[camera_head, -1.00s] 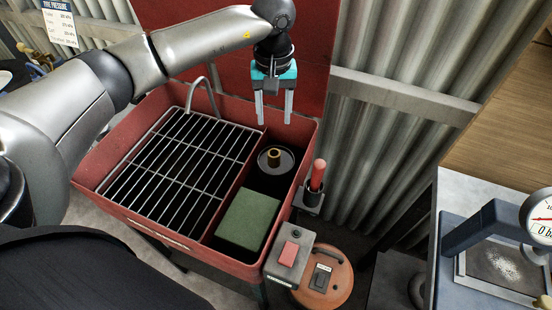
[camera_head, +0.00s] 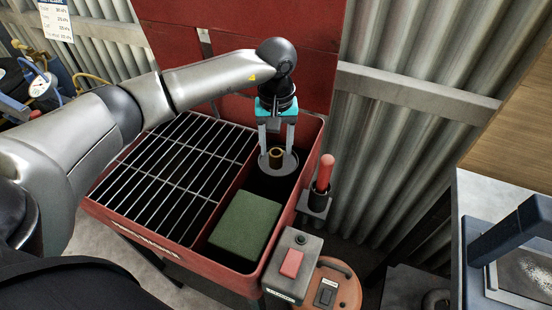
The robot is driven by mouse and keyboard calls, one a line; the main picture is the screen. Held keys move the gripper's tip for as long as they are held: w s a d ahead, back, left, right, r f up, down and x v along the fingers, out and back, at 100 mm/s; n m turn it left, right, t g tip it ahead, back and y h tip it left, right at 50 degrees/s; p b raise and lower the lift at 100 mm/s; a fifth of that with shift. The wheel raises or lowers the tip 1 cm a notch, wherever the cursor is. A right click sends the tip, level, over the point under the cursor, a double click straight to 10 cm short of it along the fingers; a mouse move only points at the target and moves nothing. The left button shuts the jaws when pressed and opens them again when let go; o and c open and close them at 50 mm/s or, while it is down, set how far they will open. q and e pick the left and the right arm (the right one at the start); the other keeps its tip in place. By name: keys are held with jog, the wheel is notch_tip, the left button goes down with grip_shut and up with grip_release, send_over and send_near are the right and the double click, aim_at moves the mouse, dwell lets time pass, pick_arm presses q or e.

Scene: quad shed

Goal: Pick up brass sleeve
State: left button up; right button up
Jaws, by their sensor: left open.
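The brass sleeve (camera_head: 276,157) is a short, hollow, gold-coloured cylinder. It stands upright on a round grey dish (camera_head: 290,166) in the back right compartment of the red parts washer (camera_head: 190,247). My left gripper (camera_head: 277,150) has teal mounts and two grey fingers pointing down. Its fingers are open and apart, one to each side of the sleeve's upper part as seen from the head. I cannot tell whether they touch the sleeve. My right gripper is not in view.
A wire grate (camera_head: 180,175) covers the washer's left side. A green block (camera_head: 245,222) lies in front of the dish. A red-handled tool (camera_head: 325,172) stands in a holder on the right wall, near a switch box (camera_head: 292,264). The red lid (camera_head: 235,40) rises behind.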

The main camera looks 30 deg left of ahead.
aim_at(276, 152)
pick_arm(q)
notch_tip(276, 152, down, 3)
jog(key=shift+f, duration=0.15)
grip_shut()
dwell(0.4)
